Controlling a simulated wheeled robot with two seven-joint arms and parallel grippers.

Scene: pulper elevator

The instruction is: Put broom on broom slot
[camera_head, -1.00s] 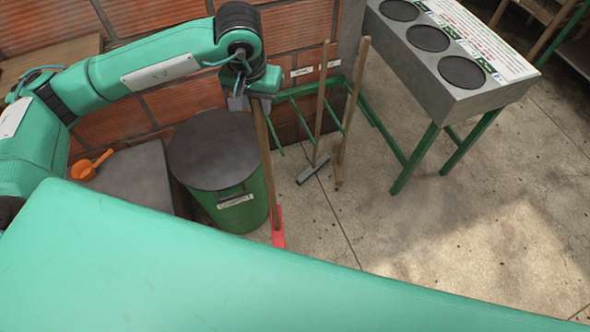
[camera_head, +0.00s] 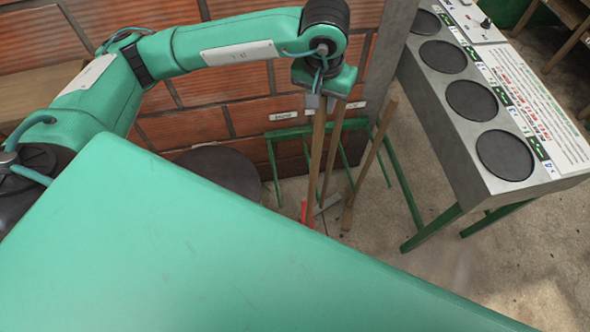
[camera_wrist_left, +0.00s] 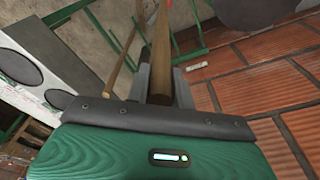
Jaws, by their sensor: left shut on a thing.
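My left gripper (camera_head: 319,101) is shut on the wooden handle of the broom (camera_head: 317,160) near its top. The broom hangs roughly upright, its red head (camera_head: 305,213) low near the floor and partly hidden by my body. The left wrist view shows the handle (camera_wrist_left: 162,50) between the two fingers. The green broom rack (camera_head: 283,133) stands against the brick wall, just behind the held broom. Two other wooden-handled tools are at the rack, one behind the held broom and one leaning tool (camera_head: 372,160) to its right. Whether the broom touches the rack is unclear. My right gripper is not in view.
A grey bench with round black plates (camera_head: 471,100) and green legs stands at the right. A dark-lidded bin (camera_head: 222,170) is left of the rack, mostly hidden. White labels (camera_head: 284,116) are on the wall above the rack.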

